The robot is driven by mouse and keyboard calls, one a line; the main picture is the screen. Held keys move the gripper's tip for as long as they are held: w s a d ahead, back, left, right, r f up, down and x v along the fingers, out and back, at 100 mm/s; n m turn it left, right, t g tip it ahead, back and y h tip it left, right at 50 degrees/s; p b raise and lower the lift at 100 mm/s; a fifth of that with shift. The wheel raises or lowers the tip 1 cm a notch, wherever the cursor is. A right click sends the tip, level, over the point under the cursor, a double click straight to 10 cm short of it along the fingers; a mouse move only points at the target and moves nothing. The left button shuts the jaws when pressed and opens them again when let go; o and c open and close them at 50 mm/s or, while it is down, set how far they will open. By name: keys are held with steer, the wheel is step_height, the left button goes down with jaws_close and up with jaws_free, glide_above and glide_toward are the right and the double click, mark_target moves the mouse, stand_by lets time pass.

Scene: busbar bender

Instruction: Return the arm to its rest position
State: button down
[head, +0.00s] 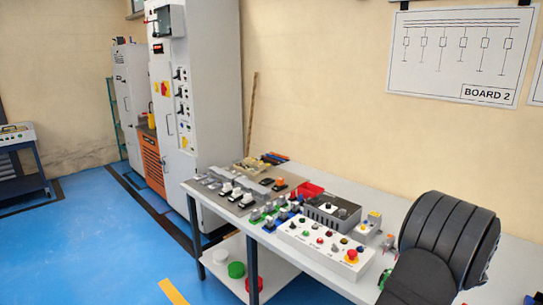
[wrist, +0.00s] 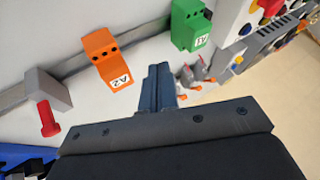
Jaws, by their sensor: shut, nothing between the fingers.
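My gripper (wrist: 158,88) shows in the wrist view with its dark fingers closed together and nothing between them. It points at a pale surface and is apart from the blocks around it. In the head view, my dark ribbed arm fills the lower right and my fingers cannot be made out there.
An orange block marked A2 (wrist: 105,60) and a green block marked A1 (wrist: 190,25) flank my fingers. A grey piece with a red pin (wrist: 48,128) is at left. The workbench (head: 395,207) carries a push-button panel (head: 325,248) and several switches. Blue floor (head: 85,240) is open at left.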

steer(key=w+f, duration=0.2)
steer(key=w+a+f, duration=0.1)
steer(key=w, duration=0.1)
steer(key=shift+a+f, duration=0.2)
steer(key=shift+f, duration=0.2)
steer(key=shift+w+a, duration=0.4)
steer(key=shift+a, duration=0.1)
